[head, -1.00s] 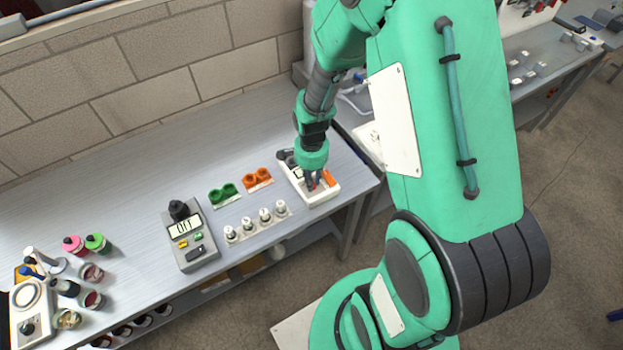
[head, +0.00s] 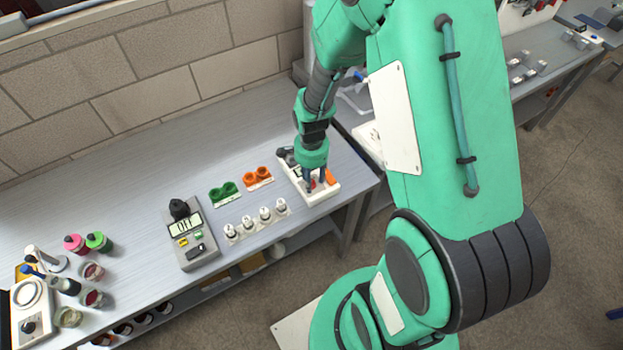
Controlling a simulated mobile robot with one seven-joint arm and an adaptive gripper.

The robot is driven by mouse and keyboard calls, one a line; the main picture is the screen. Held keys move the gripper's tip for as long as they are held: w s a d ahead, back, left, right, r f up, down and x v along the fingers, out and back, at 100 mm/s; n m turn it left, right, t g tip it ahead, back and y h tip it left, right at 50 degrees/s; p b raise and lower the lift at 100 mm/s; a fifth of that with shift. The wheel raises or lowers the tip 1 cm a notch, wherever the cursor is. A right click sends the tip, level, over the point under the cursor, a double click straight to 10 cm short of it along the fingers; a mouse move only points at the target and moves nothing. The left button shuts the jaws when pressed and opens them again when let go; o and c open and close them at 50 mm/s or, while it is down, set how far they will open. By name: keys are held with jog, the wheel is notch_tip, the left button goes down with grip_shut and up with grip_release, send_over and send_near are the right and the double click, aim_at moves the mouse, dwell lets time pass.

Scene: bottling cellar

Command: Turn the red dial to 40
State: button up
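The red dial (head: 312,187) sits on a white box (head: 322,194) at the right part of the bench. Only a small patch of red shows; its pointer and scale are too small or hidden to read. My gripper (head: 314,181) points down over the box, with its dark fingers apart on either side of the red. It looks open, and I cannot tell whether a finger touches the dial.
A grey meter (head: 190,236) with a black knob and a lit display stands left. Between it and the white box are green rings (head: 224,194), orange rings (head: 258,178) and several small white-topped pieces (head: 248,222). Bottles and jars (head: 92,271) crowd the far left. The bench's back middle is clear.

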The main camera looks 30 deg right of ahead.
notch_tip(320, 180, up, 12)
dwell(0.7)
dwell(0.4)
jog(key=s+a+r+n+t, duration=0.2)
jog(key=s+r+n, duration=0.3)
jog(key=r, duration=0.4)
jog(key=s+a+r+n+t, duration=0.1)
jog(key=s+a+r+n, duration=0.4)
jog(key=r, duration=0.4)
jog(key=s+a+r+n+t, duration=0.2)
jog(key=s+a+r+n, duration=0.1)
jog(key=s+r+n, duration=0.2)
notch_tip(320, 180, up, 4)
jog(key=shift+s+a+r+t, duration=0.15)
jog(key=shift+s+a+t, duration=0.2)
jog(key=shift+s, duration=0.7)
